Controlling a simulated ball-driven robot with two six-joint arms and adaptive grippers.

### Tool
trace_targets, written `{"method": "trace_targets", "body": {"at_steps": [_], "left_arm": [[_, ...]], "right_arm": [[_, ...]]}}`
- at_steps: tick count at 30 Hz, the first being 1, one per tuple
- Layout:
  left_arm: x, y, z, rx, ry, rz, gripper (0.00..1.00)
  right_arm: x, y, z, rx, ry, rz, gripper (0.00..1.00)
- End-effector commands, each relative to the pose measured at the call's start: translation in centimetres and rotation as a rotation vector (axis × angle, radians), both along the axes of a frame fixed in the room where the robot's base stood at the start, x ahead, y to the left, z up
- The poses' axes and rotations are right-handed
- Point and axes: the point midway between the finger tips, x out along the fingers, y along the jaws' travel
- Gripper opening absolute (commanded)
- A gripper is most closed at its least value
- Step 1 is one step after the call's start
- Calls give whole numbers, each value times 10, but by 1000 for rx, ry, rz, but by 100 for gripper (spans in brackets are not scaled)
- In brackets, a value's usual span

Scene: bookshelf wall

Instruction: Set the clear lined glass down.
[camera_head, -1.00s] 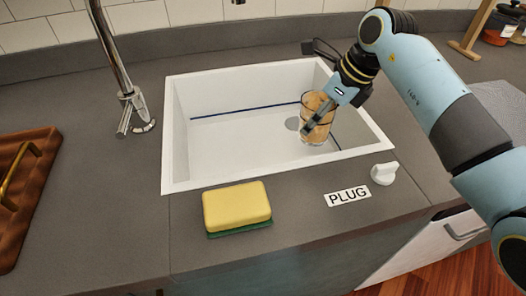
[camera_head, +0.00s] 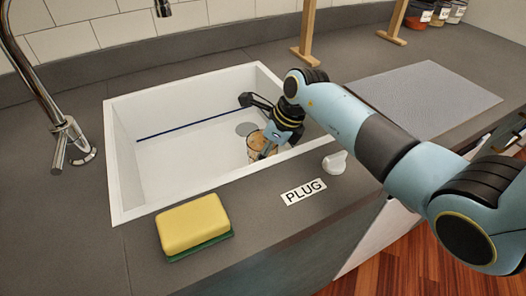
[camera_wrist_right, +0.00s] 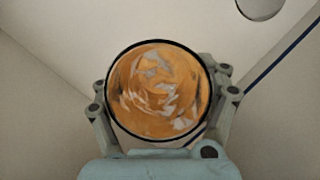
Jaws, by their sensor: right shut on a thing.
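The clear lined glass (camera_head: 262,146), with amber-brown tones, is inside the white sink (camera_head: 130,190), near its right front corner. It also shows from above as a round amber shape with a dark rim in the right wrist view (camera_wrist_right: 158,90). My right gripper (camera_head: 266,150) is shut on the glass, with a finger on each side of it in the right wrist view (camera_wrist_right: 160,110). Whether the glass's base touches the sink floor is hidden. My left gripper is not in view.
A yellow and green sponge (camera_head: 193,224) lies in front of the sink. A white knob (camera_head: 335,162) and a PLUG label (camera_head: 303,191) are at the front right. A grey mat (camera_head: 425,98) lies clear to the right. The faucet (camera_head: 65,140) stands left.

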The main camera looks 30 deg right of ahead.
Motion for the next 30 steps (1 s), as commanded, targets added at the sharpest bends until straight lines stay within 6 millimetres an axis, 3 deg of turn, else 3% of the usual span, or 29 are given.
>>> {"method": "trace_targets", "body": {"at_steps": [2,3,8,19,30], "left_arm": [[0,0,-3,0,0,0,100],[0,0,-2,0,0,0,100],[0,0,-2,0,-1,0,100],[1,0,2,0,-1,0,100],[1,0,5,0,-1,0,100]], "right_arm": [[0,0,-3,1,-1,0,32],[0,0,-3,0,0,0,79],[0,0,-2,0,0,0,100],[-1,-2,6,-1,-1,-1,100],[-19,-18,61,-2,0,-1,100]]}}
